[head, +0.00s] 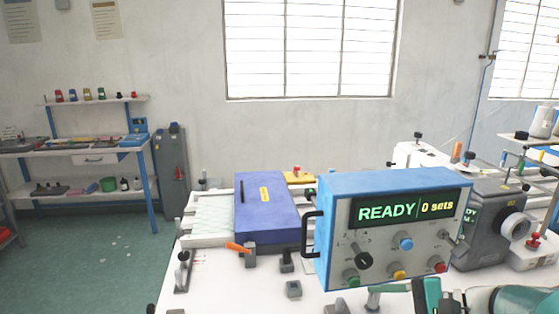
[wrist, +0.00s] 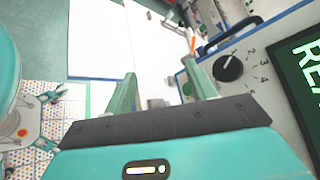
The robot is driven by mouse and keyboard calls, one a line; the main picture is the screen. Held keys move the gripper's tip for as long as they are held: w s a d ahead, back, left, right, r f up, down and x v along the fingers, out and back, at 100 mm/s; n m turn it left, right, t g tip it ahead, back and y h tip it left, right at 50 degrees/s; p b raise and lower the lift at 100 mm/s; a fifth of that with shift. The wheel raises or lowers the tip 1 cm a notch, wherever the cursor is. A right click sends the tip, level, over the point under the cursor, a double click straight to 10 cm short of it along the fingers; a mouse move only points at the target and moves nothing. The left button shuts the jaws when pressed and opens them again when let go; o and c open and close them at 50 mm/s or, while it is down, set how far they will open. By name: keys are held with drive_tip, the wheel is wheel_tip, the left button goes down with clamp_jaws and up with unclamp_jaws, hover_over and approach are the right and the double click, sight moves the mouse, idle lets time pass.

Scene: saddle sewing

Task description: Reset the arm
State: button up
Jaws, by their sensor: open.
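My gripper (wrist: 163,88) shows in the wrist view with its two green fingers spread wide apart and nothing between them. Beyond the fingers lies the white tabletop (wrist: 105,40). In the wrist view, the control box's grey front panel (wrist: 255,85) with a black dial stands close to the right finger; I cannot tell whether they touch. In the head view, teal parts of my arm show at the bottom right, in front of the table and below the control box (head: 335,215). The fingertips are not clear there. The box's screen reads "READY" and "0 sets".
A blue case (head: 265,207) lies on the table left of the control box. Several small fixtures, one with an orange lever (head: 238,248), stand near the table's front left. A grey machine (head: 485,215) stands at the right. Shelves (head: 75,150) stand far left, with open green floor before them.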

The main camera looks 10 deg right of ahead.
drive_tip(key=s+a+n+g+h, duration=0.1)
drive_tip(key=s+a+n+h, duration=0.6)
drive_tip(key=a+n+h, duration=0.2)
drive_tip(key=n+h, duration=0.2)
drive_tip(key=n, duration=0.2)
drive_tip(key=shift+s+a+g+h, duration=0.15)
drive_tip(key=shift+s+g+h, duration=0.15)
drive_tip(key=shift+g+h, duration=0.1)
